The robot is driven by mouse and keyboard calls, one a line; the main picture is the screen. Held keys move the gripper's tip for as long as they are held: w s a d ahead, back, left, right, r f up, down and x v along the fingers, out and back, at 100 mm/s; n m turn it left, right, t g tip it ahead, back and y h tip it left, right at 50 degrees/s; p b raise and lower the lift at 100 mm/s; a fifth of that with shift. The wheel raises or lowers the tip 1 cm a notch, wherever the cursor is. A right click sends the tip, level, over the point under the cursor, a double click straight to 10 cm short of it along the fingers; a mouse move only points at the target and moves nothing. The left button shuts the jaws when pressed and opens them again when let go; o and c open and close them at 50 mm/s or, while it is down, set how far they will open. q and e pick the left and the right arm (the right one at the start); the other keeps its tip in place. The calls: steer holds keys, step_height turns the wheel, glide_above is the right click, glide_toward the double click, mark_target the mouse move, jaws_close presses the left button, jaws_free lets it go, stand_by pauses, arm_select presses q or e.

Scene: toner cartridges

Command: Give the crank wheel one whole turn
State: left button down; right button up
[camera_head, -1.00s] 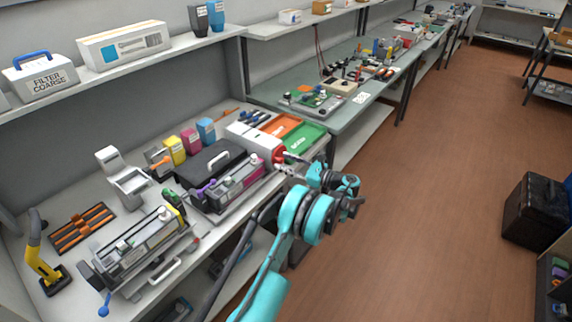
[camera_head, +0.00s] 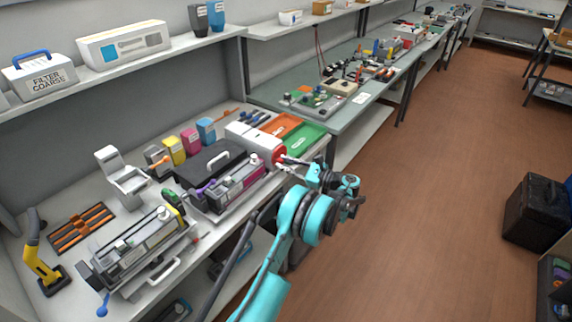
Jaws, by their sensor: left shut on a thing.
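The crank wheel (camera_head: 279,155) is a small red disc on the front end of a white box-like machine (camera_head: 253,138), at the front edge of the bench. My left arm comes in from below, and its gripper (camera_head: 288,161) is at the wheel's face, shut on what appears to be the crank's handle. The handle is too small and too covered by the fingers to make out clearly. My right gripper is not in view.
Green (camera_head: 303,138) and orange (camera_head: 282,124) trays lie beside and behind the machine. A black case (camera_head: 208,163) and a cartridge in a cradle (camera_head: 238,185) stand left of it. The floor (camera_head: 430,220) to the right is clear near my arm.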

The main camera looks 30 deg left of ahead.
arm_select(q)
steer(key=shift+f+n+b, duration=0.35)
steer(key=shift+n+b, duration=0.05)
steer(key=shift+n, duration=0.7)
steer(key=shift+f+n+b, duration=0.3)
steer(key=shift+n+b, duration=0.05)
steer(key=shift+n, duration=0.75)
steer(key=c, duration=1.3)
jaws_free()
steer(key=shift+c, duration=0.2)
steer(key=d, duration=1.2)
steer(key=shift+r, duration=0.3)
steer(key=shift+d, duration=0.1)
